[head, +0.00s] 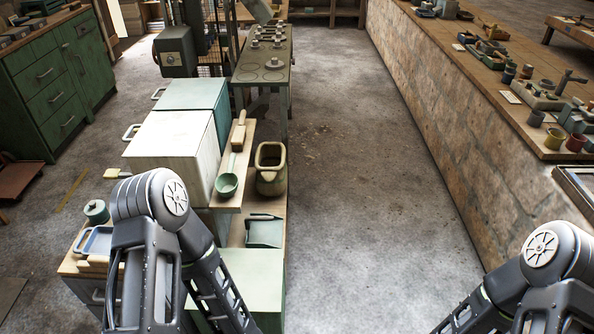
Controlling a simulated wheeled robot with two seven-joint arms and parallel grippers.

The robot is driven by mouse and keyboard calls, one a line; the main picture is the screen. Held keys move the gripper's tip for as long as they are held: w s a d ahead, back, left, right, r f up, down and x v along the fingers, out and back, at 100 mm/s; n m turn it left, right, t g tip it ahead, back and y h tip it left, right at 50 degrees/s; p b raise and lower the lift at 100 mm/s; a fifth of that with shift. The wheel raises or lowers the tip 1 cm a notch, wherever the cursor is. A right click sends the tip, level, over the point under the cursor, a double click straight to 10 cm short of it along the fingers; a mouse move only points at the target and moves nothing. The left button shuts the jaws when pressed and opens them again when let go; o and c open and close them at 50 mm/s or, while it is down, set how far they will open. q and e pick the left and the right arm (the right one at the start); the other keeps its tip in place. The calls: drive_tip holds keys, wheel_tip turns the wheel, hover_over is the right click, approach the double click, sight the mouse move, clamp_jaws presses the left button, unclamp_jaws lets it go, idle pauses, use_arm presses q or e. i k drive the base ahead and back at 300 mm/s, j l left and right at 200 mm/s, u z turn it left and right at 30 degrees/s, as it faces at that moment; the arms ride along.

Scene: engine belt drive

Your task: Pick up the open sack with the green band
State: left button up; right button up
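I cannot make out a sack with a green band for certain in the head view. An open-topped, olive-tan container (271,180) stands at the right side of the near bench, beside the wooden shelf board. It has a thick rim, and I cannot tell whether it is a sack or a rigid vessel. Both of my arms show only as elbow and link parts, one at the lower left and one at the lower right. Both grippers are out of view below the frame.
A green ladle (227,184) lies on a wooden board beside white and teal boxes (172,142). A green drawer cabinet (55,85) stands at the far left. A long stone-sided counter (450,110) with pots and tools runs along the right. The concrete floor (365,190) between is clear.

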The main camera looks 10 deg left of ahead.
sight(270, 162)
drive_tip(key=i+l, duration=0.15)
drive_tip(key=l, duration=0.2)
drive_tip(key=i+l+u, duration=0.1)
drive_tip(key=l, duration=0.25)
drive_tip(key=i+l, duration=0.25)
drive_tip(key=l, duration=0.15)
drive_tip(key=i+l+u, duration=0.1)
drive_tip(key=l, duration=0.25)
drive_tip(key=i, duration=0.55)
drive_tip(key=i+l+u, duration=0.1)
drive_tip(key=i, duration=0.5)
drive_tip(key=i+j, duration=0.1)
drive_tip(key=i, duration=0.65)
